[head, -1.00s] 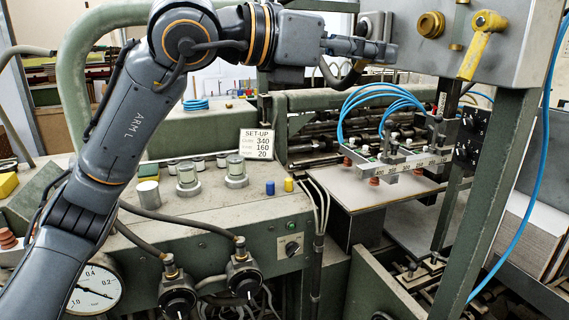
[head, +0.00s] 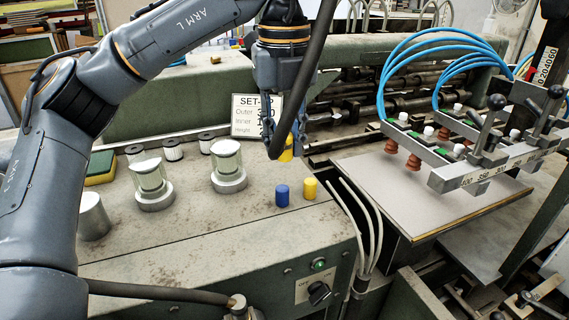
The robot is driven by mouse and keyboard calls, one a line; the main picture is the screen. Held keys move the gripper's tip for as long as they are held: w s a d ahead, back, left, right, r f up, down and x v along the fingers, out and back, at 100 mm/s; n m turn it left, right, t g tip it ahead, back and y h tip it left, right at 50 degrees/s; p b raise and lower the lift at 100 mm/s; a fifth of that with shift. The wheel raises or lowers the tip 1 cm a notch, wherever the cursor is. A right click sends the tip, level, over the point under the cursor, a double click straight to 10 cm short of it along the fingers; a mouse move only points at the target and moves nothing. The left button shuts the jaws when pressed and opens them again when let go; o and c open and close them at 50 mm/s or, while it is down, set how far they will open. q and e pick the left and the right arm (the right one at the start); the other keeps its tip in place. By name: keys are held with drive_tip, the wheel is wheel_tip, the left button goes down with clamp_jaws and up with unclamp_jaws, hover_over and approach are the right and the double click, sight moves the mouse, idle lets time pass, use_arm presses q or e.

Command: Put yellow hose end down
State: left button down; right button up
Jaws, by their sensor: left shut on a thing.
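My left gripper (head: 284,142) points down above the worn top of the green machine cabinet. It is shut on the yellow hose end (head: 287,155), of which only a small yellow part shows low between the fingers. A thick dark hose (head: 310,70) hangs down from the top of the view in front of the gripper and hides part of it. The held end is above and behind a blue peg (head: 282,195) and a yellow peg (head: 310,188) that stand upright on the cabinet top, and it looks apart from them. My right gripper is not in view.
A set-up card (head: 244,112) stands behind the gripper, partly covered. Glass-sided jars (head: 228,165) and a metal cylinder (head: 92,217) stand to the left. The suction-cup bar (head: 480,168) hangs over the greyboard (head: 390,195) at right. The cabinet's front middle is bare.

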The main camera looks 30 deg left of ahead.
use_arm(q)
drive_tip(key=shift+s+a+r, duration=0.1)
drive_tip(key=shift+s+a, duration=0.05)
drive_tip(key=shift+s, duration=0.05)
drive_tip(key=shift+n, duration=0.3)
drive_tip(key=w+a+f+p, duration=0.2)
drive_tip(key=w+a+f, duration=0.25)
drive_tip(key=w, duration=0.35)
hover_over(279, 175)
drive_tip(key=f, duration=0.4)
drive_tip(key=shift+s+d+f, duration=0.2)
drive_tip(key=shift+s+f, duration=0.05)
drive_tip(key=shift+f, duration=0.05)
drive_tip(key=shift+w+a+f, duration=0.1)
drive_tip(key=shift+w+f, duration=0.1)
drive_tip(key=f+p, duration=0.2)
drive_tip(key=shift+w+a+f, duration=0.15)
drive_tip(key=shift+a+f, duration=0.05)
drive_tip(key=shift+f, duration=0.6)
